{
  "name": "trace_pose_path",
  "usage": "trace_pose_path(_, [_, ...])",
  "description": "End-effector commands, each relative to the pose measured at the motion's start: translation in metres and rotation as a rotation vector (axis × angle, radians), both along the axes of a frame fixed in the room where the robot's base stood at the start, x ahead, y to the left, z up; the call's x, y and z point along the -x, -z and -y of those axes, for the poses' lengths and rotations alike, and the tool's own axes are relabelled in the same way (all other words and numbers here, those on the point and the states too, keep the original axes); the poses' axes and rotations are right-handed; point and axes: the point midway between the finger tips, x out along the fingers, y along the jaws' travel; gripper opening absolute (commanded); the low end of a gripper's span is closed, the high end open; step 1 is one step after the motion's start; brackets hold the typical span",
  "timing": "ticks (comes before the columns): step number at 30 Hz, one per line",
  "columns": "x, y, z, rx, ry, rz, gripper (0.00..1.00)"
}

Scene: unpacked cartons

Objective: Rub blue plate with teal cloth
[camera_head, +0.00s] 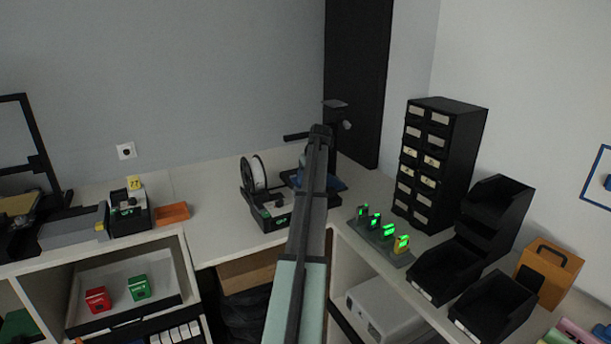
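My arm rises from the bottom middle, and its end, my gripper (320,132), is over the corner bench. The fingers are seen too small and dark to tell whether they are open or shut. I cannot make out a teal cloth; any cloth near the blue thing is hidden by my arm.
A spool holder (257,173) stands left of my arm. A board with green-lit parts (385,235), black bins (447,270) and a drawer cabinet (437,165) stand to the right. An orange tray (172,213) lies left. The bench (215,195) is bare between tray and spool.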

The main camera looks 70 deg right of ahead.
Motion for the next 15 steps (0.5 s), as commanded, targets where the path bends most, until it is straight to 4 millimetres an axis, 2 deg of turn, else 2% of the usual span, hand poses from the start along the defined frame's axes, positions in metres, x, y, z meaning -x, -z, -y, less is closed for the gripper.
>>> trace_pose_path(15, [0.035, 0.0, 0.035, -0.001, 0.002, -0.003, 0.44])
